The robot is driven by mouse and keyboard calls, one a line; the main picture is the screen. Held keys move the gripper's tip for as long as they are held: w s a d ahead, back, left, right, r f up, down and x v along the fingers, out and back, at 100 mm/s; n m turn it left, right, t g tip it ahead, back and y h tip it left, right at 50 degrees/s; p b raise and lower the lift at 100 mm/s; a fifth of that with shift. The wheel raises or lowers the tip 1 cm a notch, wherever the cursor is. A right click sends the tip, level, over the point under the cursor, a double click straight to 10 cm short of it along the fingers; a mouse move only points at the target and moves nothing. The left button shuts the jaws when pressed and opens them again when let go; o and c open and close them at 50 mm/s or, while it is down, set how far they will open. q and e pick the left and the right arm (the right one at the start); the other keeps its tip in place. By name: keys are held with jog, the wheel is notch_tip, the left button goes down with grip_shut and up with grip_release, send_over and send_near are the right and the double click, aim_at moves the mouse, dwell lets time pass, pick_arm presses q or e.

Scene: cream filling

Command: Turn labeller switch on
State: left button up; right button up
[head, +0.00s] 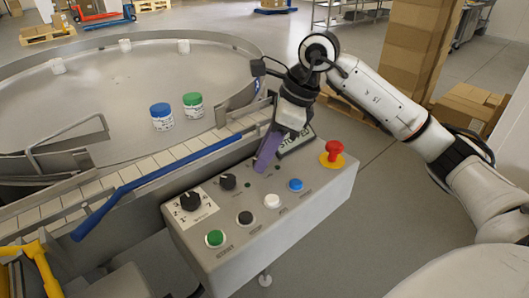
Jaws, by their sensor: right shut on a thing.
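The control panel (306,193) is a grey box with dark rotary switches, coloured push buttons and a red emergency stop. My right gripper (264,158) comes in from the upper right. Its purple fingers reach down to the back row of the panel, in line with the two dark knobs, and are shut. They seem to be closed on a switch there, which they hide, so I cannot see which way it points. The left knob (191,201) sits on a white dial, with a second knob (228,181) beside it. My left gripper is not in view.
A green (215,238), black (246,217), white (272,201) and blue button (295,184) line the panel front. Jars (161,117) stand on the round table behind a blue rail (140,187).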

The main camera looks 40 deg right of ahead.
jog(key=m, duration=0.2)
jog(key=m+t+h, duration=0.1)
jog(key=m, duration=0.3)
jog(key=shift+s+a+h, duration=0.15)
jog(key=shift+a+h, duration=0.1)
jog(key=shift+h, duration=0.15)
jog(key=m+h, duration=0.1)
jog(key=m, duration=0.1)
jog(key=m+h, duration=0.1)
jog(key=m, duration=0.2)
jog(key=shift+a+m+t, duration=0.2)
jog(key=shift+m+t, duration=0.1)
jog(key=o, duration=1)
jog(key=shift+r, duration=0.1)
